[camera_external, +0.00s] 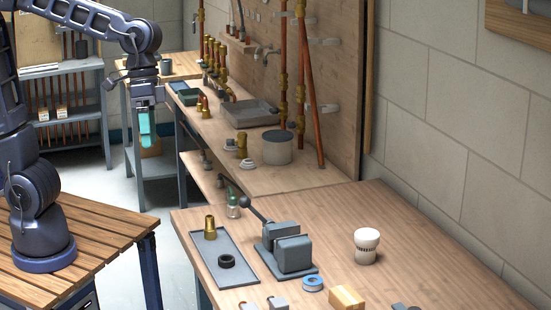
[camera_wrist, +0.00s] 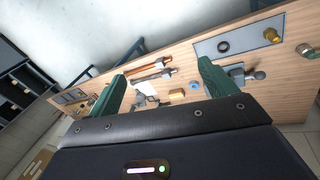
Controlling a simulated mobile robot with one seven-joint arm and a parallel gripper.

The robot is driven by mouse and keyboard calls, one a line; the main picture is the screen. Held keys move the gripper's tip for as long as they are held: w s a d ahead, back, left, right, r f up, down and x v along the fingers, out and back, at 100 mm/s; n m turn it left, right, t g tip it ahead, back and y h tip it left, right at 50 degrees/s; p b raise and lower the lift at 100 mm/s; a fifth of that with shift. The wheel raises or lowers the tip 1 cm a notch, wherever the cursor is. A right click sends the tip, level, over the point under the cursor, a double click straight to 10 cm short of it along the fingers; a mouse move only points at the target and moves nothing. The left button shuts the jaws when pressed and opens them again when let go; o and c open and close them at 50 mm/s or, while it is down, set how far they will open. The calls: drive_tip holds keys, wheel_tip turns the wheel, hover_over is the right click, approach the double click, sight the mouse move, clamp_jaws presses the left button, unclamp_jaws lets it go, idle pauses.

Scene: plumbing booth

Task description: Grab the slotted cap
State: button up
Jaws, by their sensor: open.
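I cannot tell for sure which item is the slotted cap. A small black ring-shaped part (camera_external: 226,261) lies on the grey tray (camera_external: 207,246) at the front left of the near bench; it also shows in the wrist view (camera_wrist: 223,46). A white piece with a wider ribbed top (camera_external: 367,245) stands upright on the bench, right of the vise. My gripper (camera_external: 146,145) hangs at the upper left, fingers down, well away from both. In the wrist view, its green fingers (camera_wrist: 163,70) are spread apart with nothing between them.
A grey vise (camera_external: 288,250) with a lever stands beside the tray. A brass fitting (camera_external: 210,228) is on the tray. Blue tape (camera_external: 312,283) and a small cardboard box (camera_external: 346,298) lie at the front. The bench right of the white piece is clear. Copper pipes stand behind.

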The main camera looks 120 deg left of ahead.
drive_tip(key=w+a+f+n+h, duration=0.25)
drive_tip(key=w+a, duration=0.35)
drive_tip(key=w, duration=0.3)
drive_tip(key=w+a+f+n+h, duration=0.1)
drive_tip(key=w+a+f+n, duration=0.35)
drive_tip(key=w, duration=0.35)
drive_tip(key=w+a+f+n+h, duration=0.2)
drive_tip(key=w+a+f+n, duration=0.1)
drive_tip(key=w+a, duration=0.5)
drive_tip(key=n+t+h, duration=0.4)
drive_tip(key=n+t, duration=0.2)
drive_tip(key=n, duration=0.3)
approach(370, 245)
drive_tip(key=shift+s+a+r, duration=0.15)
drive_tip(key=shift+a, duration=0.4)
drive_tip(key=shift+s+a+r, duration=0.1)
drive_tip(key=shift+s+a, duration=0.05)
drive_tip(key=shift+a, duration=0.4)
drive_tip(key=shift+f, duration=0.1)
drive_tip(key=x, duration=0.5)
drive_tip(key=shift+w+d, duration=0.1)
drive_tip(key=shift+d, duration=0.15)
drive_tip(key=shift+s+x, duration=0.25)
drive_tip(key=shift+x, duration=2.35)
drive_tip(key=shift+d, duration=0.1)
drive_tip(key=c, duration=1.1)
